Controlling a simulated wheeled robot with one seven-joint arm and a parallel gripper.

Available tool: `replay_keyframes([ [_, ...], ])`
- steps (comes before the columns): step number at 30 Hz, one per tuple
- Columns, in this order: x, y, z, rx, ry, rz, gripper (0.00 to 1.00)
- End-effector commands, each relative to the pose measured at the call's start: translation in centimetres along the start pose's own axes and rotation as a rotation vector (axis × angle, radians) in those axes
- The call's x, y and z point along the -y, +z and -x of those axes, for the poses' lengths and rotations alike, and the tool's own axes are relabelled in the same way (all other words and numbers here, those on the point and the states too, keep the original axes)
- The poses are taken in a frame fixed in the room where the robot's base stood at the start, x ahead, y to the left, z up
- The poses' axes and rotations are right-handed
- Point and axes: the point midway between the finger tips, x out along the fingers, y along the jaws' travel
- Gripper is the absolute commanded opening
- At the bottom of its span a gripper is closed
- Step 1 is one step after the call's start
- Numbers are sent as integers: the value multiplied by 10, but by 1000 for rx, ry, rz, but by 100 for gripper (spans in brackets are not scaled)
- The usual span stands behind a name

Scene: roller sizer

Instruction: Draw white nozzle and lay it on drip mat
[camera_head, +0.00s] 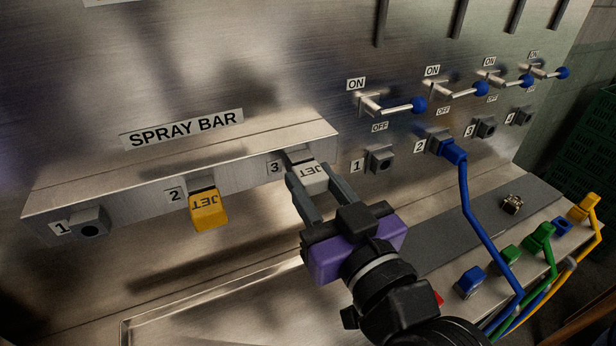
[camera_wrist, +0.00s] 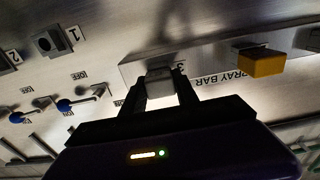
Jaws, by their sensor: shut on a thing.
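The white nozzle (camera_head: 309,177), marked JET, is at socket 3 of the spray bar (camera_head: 130,183). My gripper (camera_head: 318,188) is shut on it, one finger on each side. The nozzle's back end meets the socket; I cannot tell how deep it sits. The wrist view also shows the white nozzle (camera_wrist: 160,88) between the fingers (camera_wrist: 160,98). A dark grey mat (camera_head: 430,212), which looks like the drip mat, lies on the ledge to the right, partly hidden by my gripper.
A yellow JET nozzle (camera_head: 208,211) sits in socket 2; socket 1 (camera_head: 90,222) is empty. A blue plug (camera_head: 452,150) with a hanging blue hose is in port 2 on the right. Several coloured connectors stand along the front ledge.

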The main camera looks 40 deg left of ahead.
Motion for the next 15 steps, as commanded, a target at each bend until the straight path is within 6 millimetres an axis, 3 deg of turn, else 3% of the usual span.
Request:
replay_keyframes([
  [15,0,0,14,0,1,0,0],
])
